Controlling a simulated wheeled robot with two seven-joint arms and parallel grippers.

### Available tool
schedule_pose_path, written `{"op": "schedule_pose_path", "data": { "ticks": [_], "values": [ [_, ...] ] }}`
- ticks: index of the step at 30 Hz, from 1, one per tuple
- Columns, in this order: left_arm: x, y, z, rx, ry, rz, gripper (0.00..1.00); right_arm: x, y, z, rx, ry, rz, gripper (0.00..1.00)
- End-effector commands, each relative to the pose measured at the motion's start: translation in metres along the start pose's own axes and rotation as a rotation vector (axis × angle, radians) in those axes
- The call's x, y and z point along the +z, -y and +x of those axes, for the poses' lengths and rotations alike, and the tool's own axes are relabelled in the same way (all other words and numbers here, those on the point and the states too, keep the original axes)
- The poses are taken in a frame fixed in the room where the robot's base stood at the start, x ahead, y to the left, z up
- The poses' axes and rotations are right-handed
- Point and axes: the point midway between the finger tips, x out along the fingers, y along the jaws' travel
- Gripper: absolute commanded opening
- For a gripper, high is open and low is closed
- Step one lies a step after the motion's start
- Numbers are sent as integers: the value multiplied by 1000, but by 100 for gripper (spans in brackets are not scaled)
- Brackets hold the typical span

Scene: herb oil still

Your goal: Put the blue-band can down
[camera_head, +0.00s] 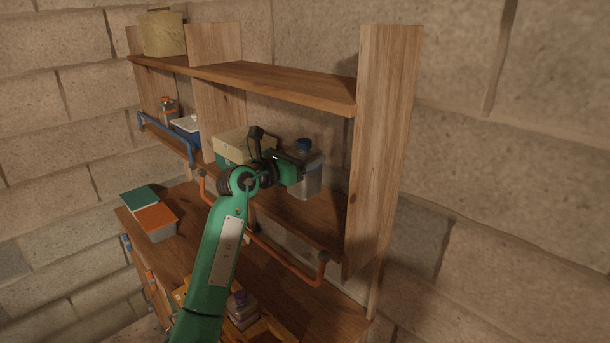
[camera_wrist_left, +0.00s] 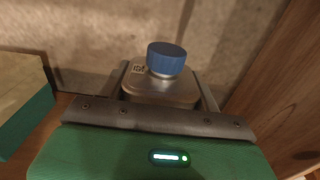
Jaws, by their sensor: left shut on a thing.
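The grey metal can (camera_head: 308,180) with a blue screw cap is in the right bay of the middle shelf (camera_head: 310,222). It looks upright. My left gripper (camera_head: 290,170) is shut on it, its green body in front of the can. In the left wrist view the can (camera_wrist_left: 160,91) sits between the two fingers, with the blue cap above them. A blue band cannot be made out; the fingers and gripper body hide much of the can's sides. Whether its base touches the shelf cannot be told. My right gripper is not in view.
A cream-and-green box (camera_head: 232,147) stands left of the can. A wooden upright (camera_head: 383,150) closes the bay on the right. An orange rail (camera_head: 285,259) runs along the shelf front, and the upper shelf (camera_head: 270,80) is overhead. Bare shelf shows in front of the can.

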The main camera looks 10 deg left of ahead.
Motion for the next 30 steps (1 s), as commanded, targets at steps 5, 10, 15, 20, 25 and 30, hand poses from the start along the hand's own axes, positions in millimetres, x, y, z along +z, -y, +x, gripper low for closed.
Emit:
{"op": "schedule_pose_path", "data": {
  "ticks": [5, 10, 15, 20, 25, 30],
  "values": [
    [-13, 0, 0, 0, 3, 0, 16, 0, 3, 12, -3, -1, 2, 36],
    [-35, 0, 0, 0, 3, -1, 16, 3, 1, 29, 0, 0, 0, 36],
    [-37, 0, 4, 1, 5, 0, 16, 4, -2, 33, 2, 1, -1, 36],
    [-36, 0, 3, 1, 4, 1, 16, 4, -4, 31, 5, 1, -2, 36],
    [-40, 0, 3, 0, 3, 1, 16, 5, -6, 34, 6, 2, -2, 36],
    [-41, 0, 4, 0, 0, 0, 85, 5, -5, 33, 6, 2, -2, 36]
  ]
}}
